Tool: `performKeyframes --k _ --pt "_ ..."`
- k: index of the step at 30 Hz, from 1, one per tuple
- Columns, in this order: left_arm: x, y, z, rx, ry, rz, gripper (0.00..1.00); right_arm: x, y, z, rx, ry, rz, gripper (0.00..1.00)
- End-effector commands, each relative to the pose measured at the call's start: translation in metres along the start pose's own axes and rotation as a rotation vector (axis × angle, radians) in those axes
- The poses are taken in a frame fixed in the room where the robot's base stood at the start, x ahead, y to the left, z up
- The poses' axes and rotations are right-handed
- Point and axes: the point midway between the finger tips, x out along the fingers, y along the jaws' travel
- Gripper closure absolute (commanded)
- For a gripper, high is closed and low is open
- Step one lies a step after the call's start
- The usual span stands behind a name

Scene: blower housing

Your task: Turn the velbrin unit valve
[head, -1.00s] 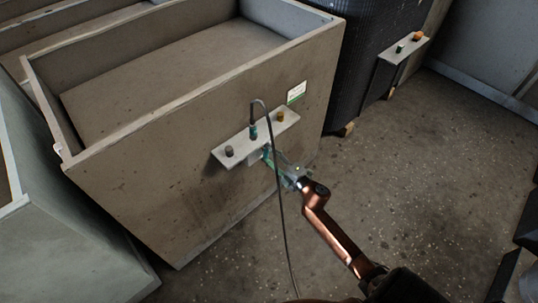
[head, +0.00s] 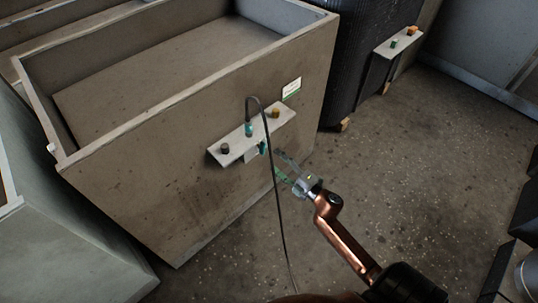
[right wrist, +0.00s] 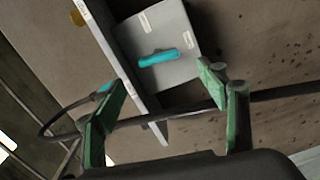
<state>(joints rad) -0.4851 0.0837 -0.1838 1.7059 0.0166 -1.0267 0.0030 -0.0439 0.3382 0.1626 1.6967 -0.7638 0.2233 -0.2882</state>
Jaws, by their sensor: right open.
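The valve is a teal handle on a light grey box under a narrow shelf on the front of a large tan bin. The handle (head: 263,147) looks small in the head view. In the right wrist view the handle (right wrist: 158,58) lies slightly tilted across the box's labelled face (right wrist: 185,32). My right gripper (head: 279,163) is open and empty, a short way in front of the handle and apart from it. Its green fingers (right wrist: 162,84) spread in the right wrist view, with the handle beyond them. My left gripper is not in view.
The shelf (head: 238,146) carries a dark knob (head: 225,148), a yellow knob (head: 276,113) and a teal plug. A dark cable (head: 282,222) hangs from it beside my right gripper. A black ribbed tank (head: 365,50) with another shelf stands behind. The floor at right is mostly clear.

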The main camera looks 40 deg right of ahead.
Motion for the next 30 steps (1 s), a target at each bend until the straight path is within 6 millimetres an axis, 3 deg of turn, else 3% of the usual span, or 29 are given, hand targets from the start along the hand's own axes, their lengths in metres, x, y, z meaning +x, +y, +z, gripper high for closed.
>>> performKeyframes --k 3,9,30 --pt "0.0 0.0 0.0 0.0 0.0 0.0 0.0 -0.023 -0.001 0.0 0.001 -0.001 -0.001 0.33" --pt "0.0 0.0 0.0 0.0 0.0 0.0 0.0 -0.043 0.0 0.0 0.001 0.0 0.0 0.33" --pt "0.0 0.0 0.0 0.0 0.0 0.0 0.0 -0.048 -0.004 0.002 0.013 -0.01 -0.007 0.33"
